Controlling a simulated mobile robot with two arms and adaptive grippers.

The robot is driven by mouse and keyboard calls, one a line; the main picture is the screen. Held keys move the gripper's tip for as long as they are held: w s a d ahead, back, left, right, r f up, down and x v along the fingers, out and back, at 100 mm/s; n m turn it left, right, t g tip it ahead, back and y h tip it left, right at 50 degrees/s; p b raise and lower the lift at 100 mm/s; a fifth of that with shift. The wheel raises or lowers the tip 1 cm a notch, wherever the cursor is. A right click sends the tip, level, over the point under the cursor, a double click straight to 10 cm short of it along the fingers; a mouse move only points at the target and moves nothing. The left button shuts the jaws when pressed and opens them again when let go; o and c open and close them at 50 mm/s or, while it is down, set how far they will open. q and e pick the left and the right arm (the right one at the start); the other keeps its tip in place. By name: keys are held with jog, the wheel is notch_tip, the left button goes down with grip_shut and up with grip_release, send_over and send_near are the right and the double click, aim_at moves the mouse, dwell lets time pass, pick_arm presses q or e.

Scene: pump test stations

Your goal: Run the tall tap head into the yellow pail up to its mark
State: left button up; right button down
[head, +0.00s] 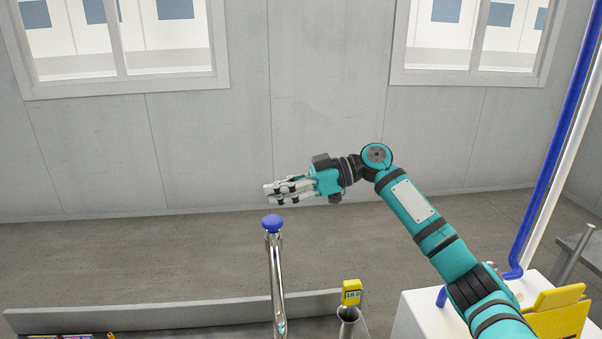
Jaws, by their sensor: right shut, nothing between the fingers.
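A tall chrome tap (277,285) with a blue top (272,223) rises from the bottom of the head view. My right gripper (268,194) is shut and empty. In the picture it is just above the blue top, with a small gap showing between them; I cannot tell how far apart they are in depth. No yellow pail can be made out as such. My left gripper is not in view.
A grey ledge (180,312) runs behind the tap. At the right are a white box (415,315), yellow panels (558,312) and a blue pipe (550,170).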

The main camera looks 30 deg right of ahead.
aim_at(281, 218)
jog(key=shift+d+f+p, duration=0.2)
jog(key=shift+f+p, duration=0.2)
jog(key=shift+f, duration=0.85)
jog(key=shift+s+f, duration=0.1)
jog(key=shift+f, duration=0.5)
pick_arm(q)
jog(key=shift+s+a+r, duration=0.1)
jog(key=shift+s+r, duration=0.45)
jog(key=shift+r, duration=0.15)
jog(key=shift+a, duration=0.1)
pick_arm(e)
notch_tip(281, 218, down, 2)
jog(key=b, duration=0.3)
jog(key=shift+f, duration=0.1)
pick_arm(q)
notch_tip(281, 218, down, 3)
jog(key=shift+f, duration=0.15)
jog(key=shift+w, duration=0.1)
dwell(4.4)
